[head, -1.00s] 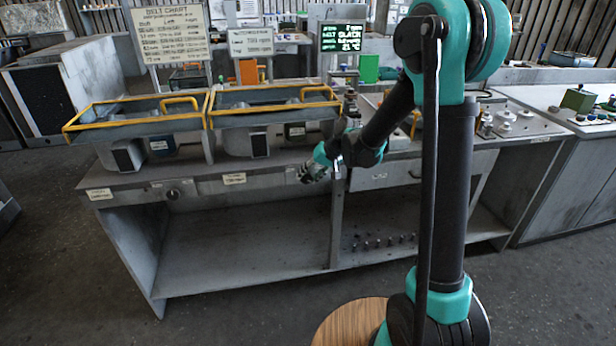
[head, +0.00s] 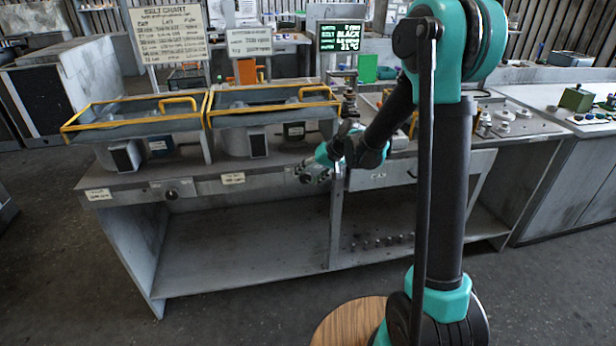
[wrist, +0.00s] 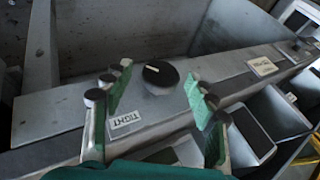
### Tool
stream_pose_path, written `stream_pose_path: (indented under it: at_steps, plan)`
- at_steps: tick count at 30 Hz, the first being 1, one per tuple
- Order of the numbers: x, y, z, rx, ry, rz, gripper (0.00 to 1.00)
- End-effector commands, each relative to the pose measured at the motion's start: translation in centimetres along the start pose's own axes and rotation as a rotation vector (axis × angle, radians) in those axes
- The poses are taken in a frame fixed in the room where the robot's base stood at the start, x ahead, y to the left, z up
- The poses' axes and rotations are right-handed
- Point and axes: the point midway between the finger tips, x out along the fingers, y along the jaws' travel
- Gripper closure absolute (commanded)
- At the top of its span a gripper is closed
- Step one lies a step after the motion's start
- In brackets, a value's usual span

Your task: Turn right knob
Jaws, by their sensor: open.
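The right knob (wrist: 160,75) is a round, dark-topped knob on the bench's grey front panel in the wrist view. A white label (wrist: 126,120), upside down there, sits beside it. My gripper (wrist: 158,92) is open, its green-padded fingers on either side of the knob, with visible gaps and nothing held. In the head view my gripper (head: 312,172) is at the bench's front edge and hides the right knob. Another round knob (head: 172,194) is on the front panel further left, above the open shelf.
Two grey housings with yellow rails, left (head: 135,118) and right (head: 273,108), stand on the bench top behind the panel. A drawer (head: 380,175) is right of my gripper. Sign boards (head: 170,34) and a dark display (head: 341,37) stand behind. The floor in front is clear.

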Motion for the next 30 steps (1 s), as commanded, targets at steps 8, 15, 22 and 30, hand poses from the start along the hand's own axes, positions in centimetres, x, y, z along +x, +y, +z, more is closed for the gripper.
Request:
stream_pose_path:
  at_steps: [8,15,22,30]
  plan:
    - [-0.7,0.0,0.0,0.001,0.001,0.001,0.43]
    - [-4.3,0.1,0.0,0.003,0.002,0.001,0.43]
    - [-8.6,0.0,0.0,0.002,0.002,0.0,0.43]
    - [-11.6,0.0,0.0,0.001,0.0,0.0,0.43]
